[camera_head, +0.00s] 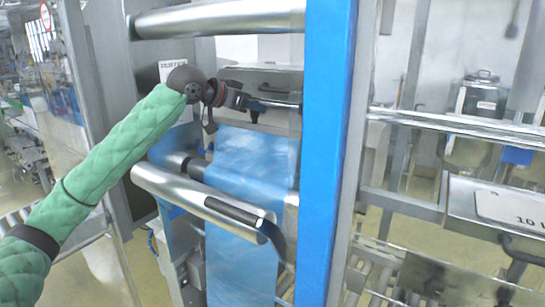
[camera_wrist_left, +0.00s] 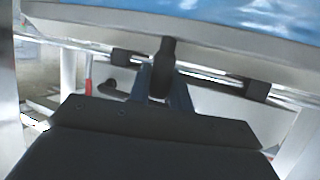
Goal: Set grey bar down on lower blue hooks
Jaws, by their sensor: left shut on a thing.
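My left gripper (camera_head: 245,101) reaches in from the left, behind the front steel roller and left of the blue upright. It is shut on the grey bar (camera_head: 278,104), a thin bar with dark sections running level to the right, above the blue film. The left wrist view shows the gripper's fingers (camera_wrist_left: 163,85) closed around a dark middle part of the bar (camera_wrist_left: 210,78). A blue bracket (camera_head: 172,143) shows at the left of the frame below the gripper. I cannot make out the lower hooks clearly. My right gripper is not in view.
Another steel roller (camera_head: 220,18) crosses above. The tall blue upright (camera_head: 326,150) stands close on the right. A clear guard panel stands on the left.

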